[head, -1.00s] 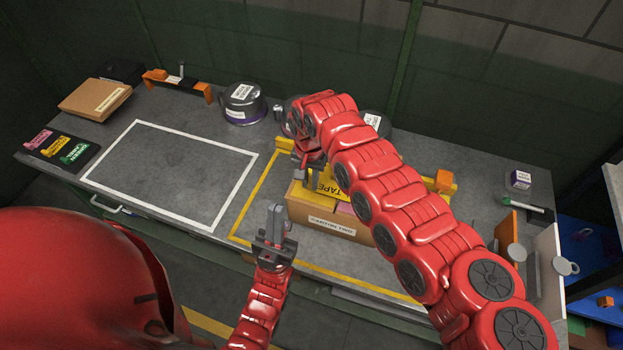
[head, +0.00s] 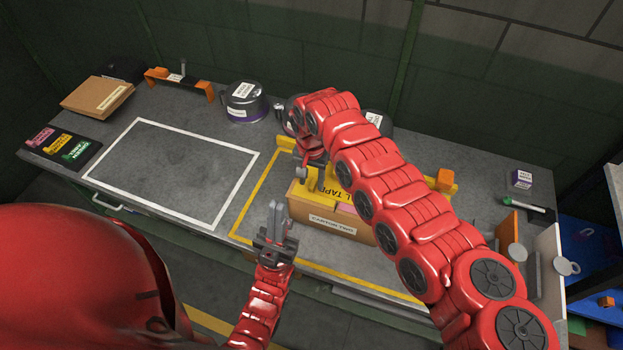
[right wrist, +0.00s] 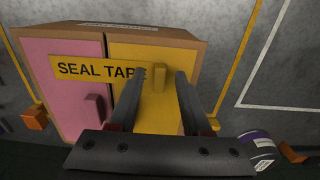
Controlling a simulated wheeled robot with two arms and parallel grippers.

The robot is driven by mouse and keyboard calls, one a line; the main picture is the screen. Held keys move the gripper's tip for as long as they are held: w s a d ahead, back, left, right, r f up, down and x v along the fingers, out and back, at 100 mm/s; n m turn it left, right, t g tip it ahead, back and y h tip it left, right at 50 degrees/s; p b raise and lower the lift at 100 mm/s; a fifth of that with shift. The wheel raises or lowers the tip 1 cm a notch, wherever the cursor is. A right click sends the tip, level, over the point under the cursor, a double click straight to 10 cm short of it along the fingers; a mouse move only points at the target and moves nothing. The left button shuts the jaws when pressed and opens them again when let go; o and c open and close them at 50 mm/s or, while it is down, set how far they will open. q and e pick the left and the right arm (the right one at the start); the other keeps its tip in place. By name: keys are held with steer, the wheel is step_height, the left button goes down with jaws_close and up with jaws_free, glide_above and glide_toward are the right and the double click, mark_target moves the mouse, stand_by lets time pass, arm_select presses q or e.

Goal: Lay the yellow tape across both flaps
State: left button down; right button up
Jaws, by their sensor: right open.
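The cardboard carton (head: 352,229) stands inside the yellow outline, mostly behind my right arm in the head view. In the right wrist view its top shows a pink flap (right wrist: 72,103) beside a yellow flap (right wrist: 190,62), each with a small knob. The yellow tape (right wrist: 85,69), lettered SEAL TAPE, lies over the pink flap and reaches onto the yellow one. Its far end is hard to tell from the yellow flap. My right gripper (right wrist: 155,75) is open above the carton, fingers on either side of a tan knob. My left gripper (head: 276,204) points up in front of the carton, empty.
Dark pots (head: 243,102) stand at the back. A white-outlined area (head: 180,170) to the left is clear. A purple-and-white box (head: 521,179) and a marker (head: 530,206) lie to the right. A black tray of colored tags (head: 58,150) is at the far left.

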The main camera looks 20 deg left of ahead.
step_height(320, 180, up, 4)
steer(key=b, duration=0.2)
steer(key=shift+a+f+b, duration=0.1)
steer(key=shift+f+b, duration=0.15)
steer(key=shift+b, duration=0.05)
step_height(320, 180, up, 9)
steer(key=b, duration=0.2)
steer(key=shift+f, duration=0.15)
steer(key=shift+s+f, duration=0.1)
